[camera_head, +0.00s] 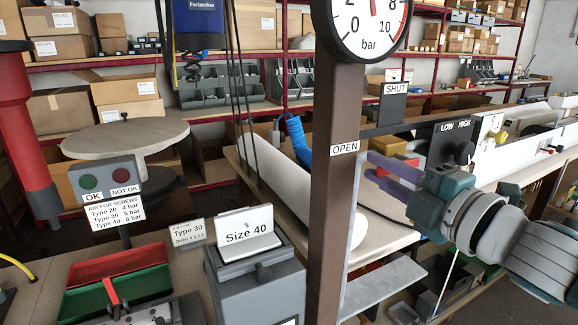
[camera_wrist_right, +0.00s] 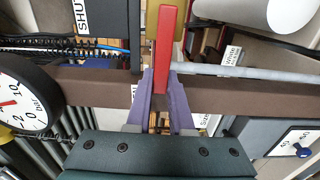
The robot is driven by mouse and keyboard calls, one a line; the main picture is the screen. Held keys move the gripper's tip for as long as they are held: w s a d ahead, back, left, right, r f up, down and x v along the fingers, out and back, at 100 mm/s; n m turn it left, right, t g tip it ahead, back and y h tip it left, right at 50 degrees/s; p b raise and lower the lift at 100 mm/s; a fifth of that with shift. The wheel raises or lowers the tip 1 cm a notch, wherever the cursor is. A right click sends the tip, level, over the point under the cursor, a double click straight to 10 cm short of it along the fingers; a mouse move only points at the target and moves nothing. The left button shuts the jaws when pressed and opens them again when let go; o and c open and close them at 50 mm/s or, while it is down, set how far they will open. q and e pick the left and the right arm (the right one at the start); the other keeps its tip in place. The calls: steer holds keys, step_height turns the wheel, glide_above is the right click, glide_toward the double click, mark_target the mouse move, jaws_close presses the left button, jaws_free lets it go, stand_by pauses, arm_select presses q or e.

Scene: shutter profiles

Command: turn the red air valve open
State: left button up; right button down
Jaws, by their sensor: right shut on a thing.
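The red air valve's lever (camera_wrist_right: 165,45) is a long flat red bar in the right wrist view. It stands across the line of the brown post (camera_wrist_right: 90,88). My right gripper (camera_wrist_right: 161,82) has its purple fingers closed on the lever's lower end. In the head view my right gripper (camera_head: 369,165) reaches in from the right beside the post. The OPEN label (camera_head: 345,147) is on the post, and the SHUT label (camera_head: 395,88) is above the dark side bar. The fingers partly hide the valve, and its pivot cannot be made out. My left gripper is out of view.
A round pressure gauge (camera_head: 362,22) tops the post. A LOW/HIGH panel (camera_head: 450,145) is behind my right arm. A grey Size 40 box (camera_head: 257,285) and a red and green tray (camera_head: 115,280) stand at the left. Shelves with cartons line the back.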

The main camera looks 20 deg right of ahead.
steer(key=shift+f, duration=0.15)
stand_by(0.4)
steer(key=c, duration=0.8)
jaws_free()
steer(key=shift+s, duration=0.1)
steer(key=s+b, duration=0.1)
steer(key=s, duration=0.8)
steer(key=shift+s+d+b, duration=0.35)
steer(key=shift+d+b, duration=0.05)
